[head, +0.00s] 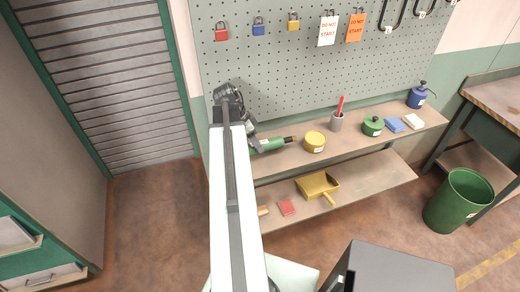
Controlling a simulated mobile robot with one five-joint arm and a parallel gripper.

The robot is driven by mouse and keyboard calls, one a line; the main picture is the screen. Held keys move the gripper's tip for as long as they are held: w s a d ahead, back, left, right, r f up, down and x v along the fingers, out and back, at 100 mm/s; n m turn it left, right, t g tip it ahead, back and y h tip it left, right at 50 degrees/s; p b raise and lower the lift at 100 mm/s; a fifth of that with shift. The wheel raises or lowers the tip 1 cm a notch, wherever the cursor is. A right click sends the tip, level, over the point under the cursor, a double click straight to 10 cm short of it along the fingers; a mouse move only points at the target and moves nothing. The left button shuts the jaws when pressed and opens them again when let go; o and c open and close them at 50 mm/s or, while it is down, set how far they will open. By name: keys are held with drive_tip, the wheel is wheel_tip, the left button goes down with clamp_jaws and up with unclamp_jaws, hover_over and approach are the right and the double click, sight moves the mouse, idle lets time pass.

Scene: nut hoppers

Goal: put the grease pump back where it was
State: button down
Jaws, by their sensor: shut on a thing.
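My gripper (250,130) is at the far end of my arm, at the left end of the upper shelf in front of the pegboard. It looks shut on a green cylinder with a brass-coloured tip (270,144), which appears to be the grease pump. The tip points right, and the cylinder lies roughly level. My arm hides part of its left end and most of the grip. I cannot tell if it touches the shelf.
On the upper shelf (355,136) stand a yellow tin (314,142), a grey cup with a red marker (337,121), a green can (373,126), blue and white blocks and a blue can (417,97). The lower shelf holds a yellow dustpan (317,185). A green bin (459,201) stands right.

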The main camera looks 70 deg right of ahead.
drive_tip(key=shift+s+d, duration=0.25)
drive_tip(key=shift+d, duration=0.25)
drive_tip(key=shift+s+d+f, duration=0.1)
drive_tip(key=shift+s+d, duration=0.15)
drive_tip(key=shift+d, duration=0.25)
wheel_tip(320, 180, down, 4)
drive_tip(key=b, duration=0.4)
drive_tip(key=shift+a, duration=0.15)
drive_tip(key=shift+a+r, duration=0.1)
drive_tip(key=shift+r, duration=0.2)
drive_tip(key=c, duration=0.8)
unclamp_jaws()
drive_tip(key=p+v, duration=1.1)
drive_tip(key=v, duration=0.1)
